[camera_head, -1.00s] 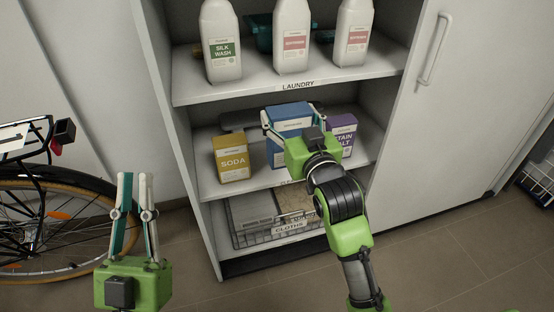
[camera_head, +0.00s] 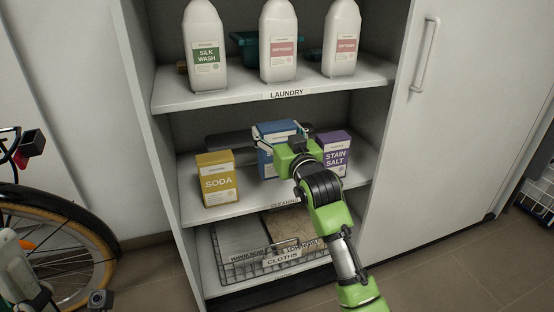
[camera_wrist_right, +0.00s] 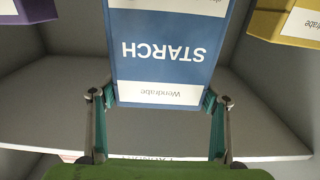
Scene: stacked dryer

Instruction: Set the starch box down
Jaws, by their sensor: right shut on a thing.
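The blue starch box (camera_head: 264,160) is on the middle shelf level, between the yellow soda box (camera_head: 216,182) and the purple stain salt box (camera_head: 336,150). My right gripper (camera_head: 282,132) is shut on it and hides much of its front. In the right wrist view the starch box (camera_wrist_right: 165,45) shows upside down between the fingers of my right gripper (camera_wrist_right: 160,98). Its base is hidden in the head view, so I cannot tell whether it touches the shelf.
The middle shelf (camera_head: 245,202) has bare board in front of the boxes. White bottles (camera_head: 278,45) stand on the shelf above. A wire basket of cloths (camera_head: 270,262) is below. A bicycle (camera_head: 60,240) stands left and a closed white door (camera_head: 450,120) right.

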